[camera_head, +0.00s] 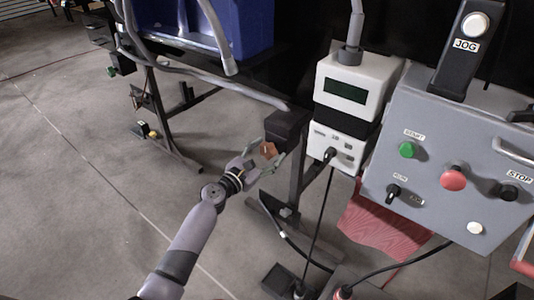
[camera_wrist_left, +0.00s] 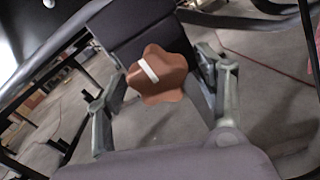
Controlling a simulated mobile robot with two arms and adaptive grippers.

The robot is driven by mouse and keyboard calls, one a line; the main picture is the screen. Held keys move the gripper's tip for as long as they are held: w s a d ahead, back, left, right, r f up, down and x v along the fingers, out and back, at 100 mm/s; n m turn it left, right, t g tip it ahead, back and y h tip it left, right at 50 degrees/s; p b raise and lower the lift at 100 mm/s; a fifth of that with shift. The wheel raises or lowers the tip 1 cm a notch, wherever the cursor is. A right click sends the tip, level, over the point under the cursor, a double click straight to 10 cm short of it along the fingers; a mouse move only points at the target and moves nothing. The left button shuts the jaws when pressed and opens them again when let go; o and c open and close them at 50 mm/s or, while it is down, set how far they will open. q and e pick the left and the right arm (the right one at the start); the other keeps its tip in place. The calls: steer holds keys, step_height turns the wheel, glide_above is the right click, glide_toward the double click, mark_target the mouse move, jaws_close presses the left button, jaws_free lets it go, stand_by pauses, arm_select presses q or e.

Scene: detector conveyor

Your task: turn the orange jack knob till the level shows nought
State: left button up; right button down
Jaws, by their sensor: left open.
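The orange-brown jack knob (camera_head: 268,150) sits on a dark block at the end of a grey conveyor leg. In the left wrist view the knob (camera_wrist_left: 157,75) is a lobed disc with a white bar mark. My left gripper (camera_head: 266,158) is open, with its fingers on either side of the knob. In the left wrist view its fingers (camera_wrist_left: 165,100) stand apart left and right of the knob, with a gap on each side. A box with a dark green display (camera_head: 346,92) stands to the right; no reading is legible on it. My right gripper does not show.
A grey control panel (camera_head: 440,130) with green, red and white buttons and a JOG handle (camera_head: 464,45) stands at the right. A blue bin (camera_head: 240,25) is at the back. A red cloth (camera_head: 380,225) and cables hang below the panel.

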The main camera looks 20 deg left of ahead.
arm_select(q)
steer(key=shift+w, duration=0.1)
steer(key=shift+c, duration=0.5)
steer(key=c, duration=1.1)
